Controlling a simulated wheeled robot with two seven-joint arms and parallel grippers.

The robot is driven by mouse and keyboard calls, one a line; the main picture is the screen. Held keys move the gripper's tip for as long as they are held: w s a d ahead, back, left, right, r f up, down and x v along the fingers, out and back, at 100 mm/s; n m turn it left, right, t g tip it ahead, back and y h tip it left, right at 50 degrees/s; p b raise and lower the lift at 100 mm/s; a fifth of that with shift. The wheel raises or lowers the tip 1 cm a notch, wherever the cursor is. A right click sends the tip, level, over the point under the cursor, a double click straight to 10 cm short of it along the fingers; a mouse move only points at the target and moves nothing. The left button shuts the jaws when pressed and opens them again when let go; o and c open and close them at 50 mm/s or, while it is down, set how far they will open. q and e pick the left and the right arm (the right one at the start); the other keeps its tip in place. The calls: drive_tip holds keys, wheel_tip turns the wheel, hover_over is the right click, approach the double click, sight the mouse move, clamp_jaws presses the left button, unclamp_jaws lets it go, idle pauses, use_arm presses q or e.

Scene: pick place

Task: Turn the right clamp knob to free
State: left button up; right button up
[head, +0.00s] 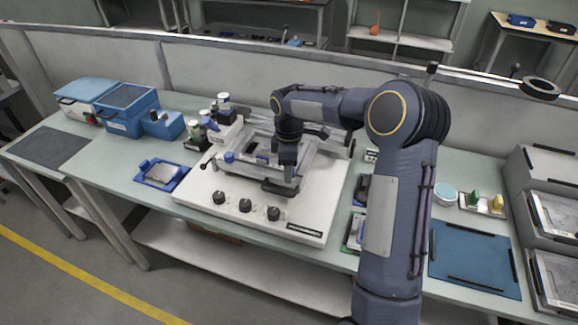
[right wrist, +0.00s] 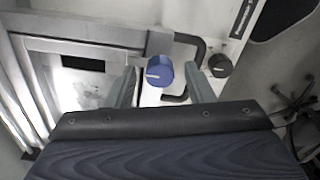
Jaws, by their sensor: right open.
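The right clamp knob (right wrist: 159,74) is a blue round knob with a pale pointer line in the right wrist view, at the corner of the grey clamp frame (right wrist: 100,44). My right gripper (right wrist: 162,84) is open, with one finger on each side of the knob as seen from the wrist. I cannot tell whether the fingers touch it. In the head view my right gripper (head: 287,176) points down over the front right part of the frame and hides this knob. A similar blue knob (head: 229,157) shows at the frame's left. My left gripper is not in view.
The white base (head: 200,195) carries several black knobs (head: 245,205) along its front. A blue tray (head: 162,173) lies left of it, with blue boxes (head: 128,108) farther back. At right are a blue mat (head: 470,256) and stacked grey units (head: 550,175).

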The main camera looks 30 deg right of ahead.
drive_tip(key=c, duration=1)
